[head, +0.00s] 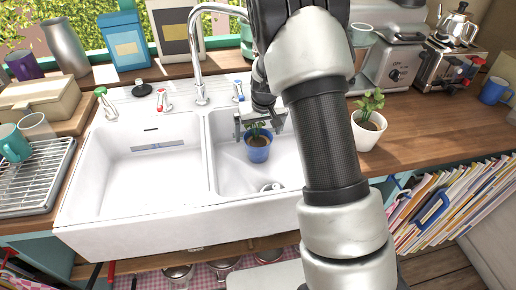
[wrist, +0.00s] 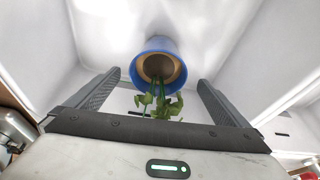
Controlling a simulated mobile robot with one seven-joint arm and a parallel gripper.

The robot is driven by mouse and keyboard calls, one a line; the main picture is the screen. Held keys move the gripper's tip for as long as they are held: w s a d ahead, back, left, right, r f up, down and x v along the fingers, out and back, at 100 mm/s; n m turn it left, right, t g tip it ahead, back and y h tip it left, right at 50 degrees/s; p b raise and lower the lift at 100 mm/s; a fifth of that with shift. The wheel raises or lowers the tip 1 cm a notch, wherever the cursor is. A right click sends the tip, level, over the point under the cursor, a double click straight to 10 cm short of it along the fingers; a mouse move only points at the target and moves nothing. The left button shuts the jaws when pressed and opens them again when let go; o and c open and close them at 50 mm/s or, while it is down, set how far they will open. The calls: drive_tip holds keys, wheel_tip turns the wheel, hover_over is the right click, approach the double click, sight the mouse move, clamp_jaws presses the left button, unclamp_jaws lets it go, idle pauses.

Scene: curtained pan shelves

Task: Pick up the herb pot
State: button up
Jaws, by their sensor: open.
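A blue herb pot (head: 258,153) with a small green plant stands in the right basin of the white sink. My gripper (head: 259,122) is above it, open, with its fingers on either side of the plant's leaves. In the wrist view the blue pot (wrist: 160,45) lies ahead between the two spread fingers of my gripper (wrist: 158,78), with its leaves towards the palm. No finger appears to touch the pot. A second potted plant, in a white pot (head: 366,136), stands on the counter right of the sink.
The double sink (head: 140,229) has a tall curved faucet (head: 199,55) behind it. The white sink walls surround the blue pot. A drying rack (head: 30,186) is at left. A coffee machine (head: 393,62) and toaster (head: 447,68) stand at back right.

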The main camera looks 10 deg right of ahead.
sight(257, 141)
drive_tip(key=x, duration=0.5)
drive_tip(key=shift+w+d, duration=0.15)
drive_tip(key=shift+c, duration=0.3)
drive_tip(key=c, duration=1.5)
drive_tip(key=shift+r, duration=0.1)
